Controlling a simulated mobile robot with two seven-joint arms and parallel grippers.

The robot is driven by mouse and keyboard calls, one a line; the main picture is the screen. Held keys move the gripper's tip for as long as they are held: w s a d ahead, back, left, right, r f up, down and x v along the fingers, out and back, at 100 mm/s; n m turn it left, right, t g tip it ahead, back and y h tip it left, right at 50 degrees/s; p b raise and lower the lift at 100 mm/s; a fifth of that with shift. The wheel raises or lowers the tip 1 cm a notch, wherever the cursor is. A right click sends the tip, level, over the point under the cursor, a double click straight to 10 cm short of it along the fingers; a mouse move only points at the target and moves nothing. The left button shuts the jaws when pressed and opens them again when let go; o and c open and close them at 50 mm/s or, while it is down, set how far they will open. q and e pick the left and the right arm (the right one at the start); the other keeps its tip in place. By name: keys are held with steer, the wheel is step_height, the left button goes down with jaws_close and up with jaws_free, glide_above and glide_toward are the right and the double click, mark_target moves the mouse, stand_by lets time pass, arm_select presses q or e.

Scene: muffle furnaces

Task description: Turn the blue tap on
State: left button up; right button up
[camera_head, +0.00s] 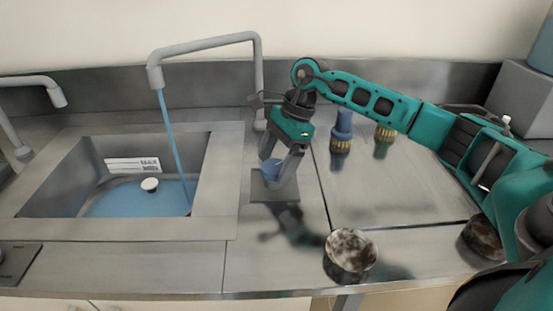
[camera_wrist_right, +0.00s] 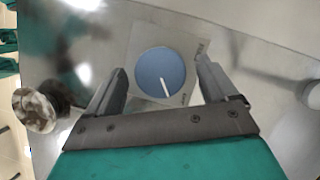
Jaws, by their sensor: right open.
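The blue tap knob (camera_head: 270,170) sits on a grey plate (camera_head: 287,191) to the right of the sink. In the right wrist view its round blue top (camera_wrist_right: 160,72) carries a white pointer line. My right gripper (camera_head: 281,170) is open, with its fingers pointing down on either side of the knob; I cannot tell whether they touch it. The fingers also show in the wrist view (camera_wrist_right: 160,85). A grey faucet (camera_head: 210,44) arches over the sink, and a blue stream of water (camera_head: 174,140) runs from its spout. My left gripper is not in view.
The sink (camera_head: 128,225) holds blue water and a small white-topped item (camera_head: 149,184). A second faucet (camera_head: 35,82) stands at the far left. Brushes (camera_head: 341,140) stand behind my right arm. A mottled round pot (camera_head: 349,254) is near the front edge, with a dark one (camera_head: 483,236) further right.

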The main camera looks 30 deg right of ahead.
steer(key=v, duration=1.3)
steer(key=shift+p, duration=0.3)
